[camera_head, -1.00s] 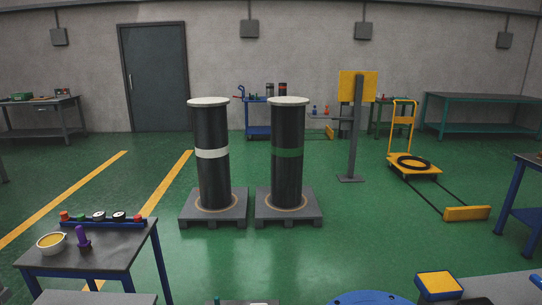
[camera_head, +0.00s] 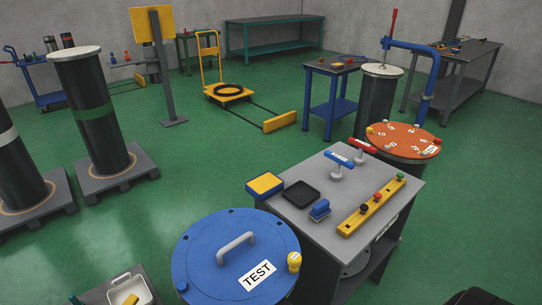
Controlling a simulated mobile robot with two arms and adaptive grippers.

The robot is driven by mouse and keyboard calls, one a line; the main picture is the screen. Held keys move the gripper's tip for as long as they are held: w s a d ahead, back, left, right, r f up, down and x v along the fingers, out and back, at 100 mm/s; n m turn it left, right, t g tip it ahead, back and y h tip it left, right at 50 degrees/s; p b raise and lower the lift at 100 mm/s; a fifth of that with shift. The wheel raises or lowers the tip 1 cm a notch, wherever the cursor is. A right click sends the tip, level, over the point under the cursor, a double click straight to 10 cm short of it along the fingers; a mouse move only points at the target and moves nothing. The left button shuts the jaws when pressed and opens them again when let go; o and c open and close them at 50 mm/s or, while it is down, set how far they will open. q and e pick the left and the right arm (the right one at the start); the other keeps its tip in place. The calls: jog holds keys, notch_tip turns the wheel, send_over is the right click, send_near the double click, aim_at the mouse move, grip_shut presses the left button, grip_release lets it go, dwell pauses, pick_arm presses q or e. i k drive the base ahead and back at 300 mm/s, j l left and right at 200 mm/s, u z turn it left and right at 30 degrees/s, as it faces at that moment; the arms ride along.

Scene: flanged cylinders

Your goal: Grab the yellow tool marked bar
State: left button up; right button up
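A long yellow bar (camera_head: 363,217) lies along the right side of the grey-topped table (camera_head: 318,222) in the head view. Red, black and green knobs stand along it. No lettering on it is readable at this size. A small yellow knob-like piece (camera_head: 294,262) stands at the right edge of the blue round lid marked TEST (camera_head: 205,252). A yellow block with a blue edge (camera_head: 265,184) sits at the table's left corner. Neither of my grippers shows.
A black tray, a blue block and blue and red T-handled tools share the tabletop. An orange round lid (camera_head: 402,139) stands behind it. A white container (camera_head: 130,289) is at the lower left. Dark cylinders on pallets stand at left; green floor (camera_head: 230,150) is open between.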

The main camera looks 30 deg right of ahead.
aim_at(294, 259)
jog(key=z, duration=1.25)
